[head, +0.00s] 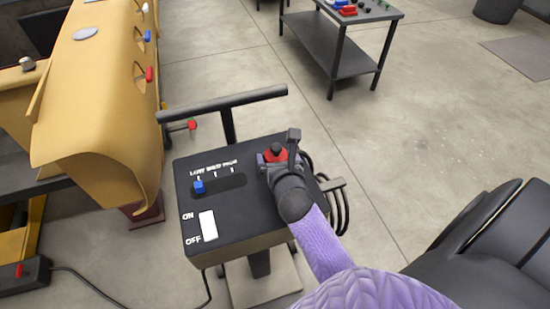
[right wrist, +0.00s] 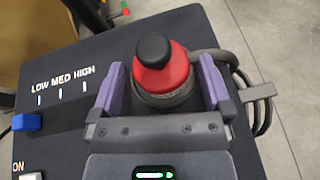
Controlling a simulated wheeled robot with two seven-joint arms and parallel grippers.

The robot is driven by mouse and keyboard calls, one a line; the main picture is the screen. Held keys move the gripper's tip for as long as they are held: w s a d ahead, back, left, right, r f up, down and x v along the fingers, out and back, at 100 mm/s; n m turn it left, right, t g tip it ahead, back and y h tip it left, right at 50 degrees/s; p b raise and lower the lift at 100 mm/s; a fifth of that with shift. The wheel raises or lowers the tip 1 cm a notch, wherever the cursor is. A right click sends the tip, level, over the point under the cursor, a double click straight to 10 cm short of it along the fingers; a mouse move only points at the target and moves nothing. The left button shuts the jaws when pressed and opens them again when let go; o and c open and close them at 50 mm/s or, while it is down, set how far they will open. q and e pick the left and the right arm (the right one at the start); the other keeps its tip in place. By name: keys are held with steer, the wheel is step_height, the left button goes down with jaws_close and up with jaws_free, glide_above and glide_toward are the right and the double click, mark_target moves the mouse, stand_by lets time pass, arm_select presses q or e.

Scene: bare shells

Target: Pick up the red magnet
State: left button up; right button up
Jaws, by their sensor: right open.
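The red magnet (right wrist: 163,78) is a red cone-shaped piece with a black rounded knob. It sits in a dark round base at the right of the black control box (right wrist: 85,65); it also shows in the head view (head: 271,156). My right gripper (right wrist: 164,85) is open, with one purple finger on each side of the magnet. Whether the fingers touch it I cannot tell. In the head view my right gripper (head: 280,159) covers part of the magnet. My left gripper is not in view.
The box carries a blue slider knob (head: 198,187) and a white ON/OFF switch (head: 208,225). A dark bar (head: 225,102) stands behind it, and a coiled cable (right wrist: 255,95) hangs at its right. A yellow shell (head: 95,90) is at left; a small table (head: 335,42) stands behind.

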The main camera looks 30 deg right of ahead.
steer(key=shift+b+x, duration=0.3)
steer(key=shift+x, duration=0.85)
steer(key=shift+s, duration=0.1)
jaws_close()
